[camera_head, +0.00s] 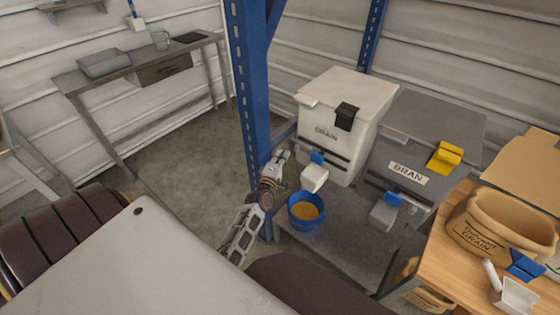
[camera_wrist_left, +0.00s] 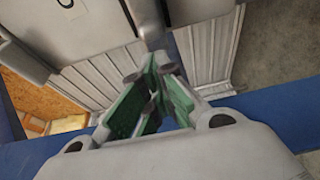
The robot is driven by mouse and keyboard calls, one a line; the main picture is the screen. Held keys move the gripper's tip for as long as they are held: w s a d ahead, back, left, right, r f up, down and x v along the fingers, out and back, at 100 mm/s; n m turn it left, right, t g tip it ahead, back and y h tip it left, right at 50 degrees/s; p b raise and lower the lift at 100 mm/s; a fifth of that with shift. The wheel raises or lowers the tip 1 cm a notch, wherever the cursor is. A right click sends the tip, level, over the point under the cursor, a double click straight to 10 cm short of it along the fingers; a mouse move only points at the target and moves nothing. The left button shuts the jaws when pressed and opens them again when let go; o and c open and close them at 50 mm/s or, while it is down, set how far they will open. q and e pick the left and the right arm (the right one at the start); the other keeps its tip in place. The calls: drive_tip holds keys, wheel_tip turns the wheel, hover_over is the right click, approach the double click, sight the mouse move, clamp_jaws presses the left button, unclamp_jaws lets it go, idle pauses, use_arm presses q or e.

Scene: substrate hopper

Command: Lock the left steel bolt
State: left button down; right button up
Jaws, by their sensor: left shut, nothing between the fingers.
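Two bins stand behind the blue post in the head view: a white GRAIN bin (camera_head: 345,135) on the left and a grey BRAN bin (camera_head: 420,150) on the right. The GRAIN bin has a black latch (camera_head: 347,116) on its front. I cannot make out a steel bolt clearly in either view. My left gripper (camera_head: 281,157) is beside the blue post, left of the GRAIN bin's lower front. It is shut and empty. Its green-padded fingers (camera_wrist_left: 152,100) fill the middle of the left wrist view. My right gripper is not in view.
The blue post (camera_head: 245,80) rises close to my left gripper. A blue bucket (camera_head: 306,211) with yellow contents stands below the bins. A yellow latch (camera_head: 445,157) is on the BRAN bin. A sack (camera_head: 505,220) and scoop (camera_head: 512,293) sit on a wooden top at right.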

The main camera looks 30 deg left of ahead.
sight(299, 148)
use_arm(q)
drive_tip(key=x, duration=0.4)
drive_tip(key=shift+w+a, duration=0.1)
drive_tip(key=shift+w, duration=0.05)
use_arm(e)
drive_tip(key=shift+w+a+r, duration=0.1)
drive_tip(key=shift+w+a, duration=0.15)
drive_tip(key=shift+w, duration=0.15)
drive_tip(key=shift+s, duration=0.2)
